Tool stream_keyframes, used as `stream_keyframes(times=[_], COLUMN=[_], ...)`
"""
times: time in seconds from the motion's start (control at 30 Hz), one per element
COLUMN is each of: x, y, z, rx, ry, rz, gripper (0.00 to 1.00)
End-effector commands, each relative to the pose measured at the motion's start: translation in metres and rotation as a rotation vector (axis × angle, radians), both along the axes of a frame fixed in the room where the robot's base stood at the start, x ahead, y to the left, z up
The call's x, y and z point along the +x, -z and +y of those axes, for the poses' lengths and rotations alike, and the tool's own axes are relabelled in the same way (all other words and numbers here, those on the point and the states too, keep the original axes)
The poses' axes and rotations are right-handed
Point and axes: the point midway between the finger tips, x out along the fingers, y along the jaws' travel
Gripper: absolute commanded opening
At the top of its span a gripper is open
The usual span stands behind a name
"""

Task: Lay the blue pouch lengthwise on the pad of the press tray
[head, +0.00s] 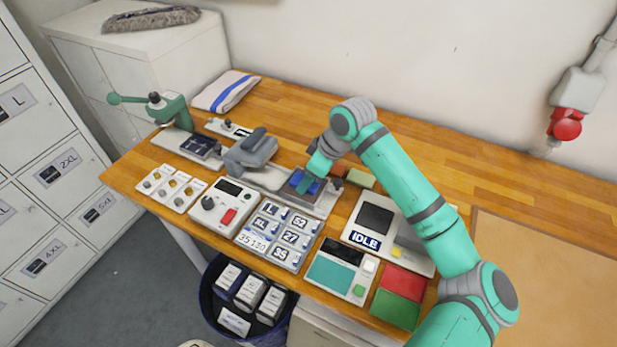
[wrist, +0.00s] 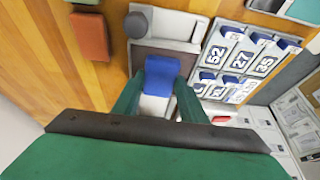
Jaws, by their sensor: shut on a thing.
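The blue pouch (head: 308,183) is at the dark pad (head: 296,192) of the light grey press tray (head: 321,209). My gripper (head: 307,184) is low over the pad and shut on the pouch. In the wrist view the blue pouch (wrist: 161,75) sits between the two green fingers of my gripper (wrist: 160,104). The dark grey pad (wrist: 188,63) shows behind and beside it. I cannot tell whether the pouch touches the pad. Its near end and its underside are partly hidden.
The grey press (head: 250,153) stands left of the tray. Numbered pocket racks (head: 278,237) and a dial box (head: 218,207) are in front. A reddish block (head: 340,170) and a green block (head: 361,178) lie close behind. The IDLE device (head: 390,228) is at right.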

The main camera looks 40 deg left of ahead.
Motion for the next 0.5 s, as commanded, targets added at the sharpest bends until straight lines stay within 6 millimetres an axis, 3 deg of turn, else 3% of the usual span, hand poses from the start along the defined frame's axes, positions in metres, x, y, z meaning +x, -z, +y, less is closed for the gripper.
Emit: stream_keyframes(times=[0.1,0.13,0.5], x=[-0.0003,0.0,0.0001], y=[0.003,0.0026,0.0001], z=[0.0002,0.0001,0.0001], rx=[0.001,0.0,0.0], ry=[0.0,0.0,-0.001], rz=[0.001,0.0,-0.001], gripper=[0.16,0.46,0.46])
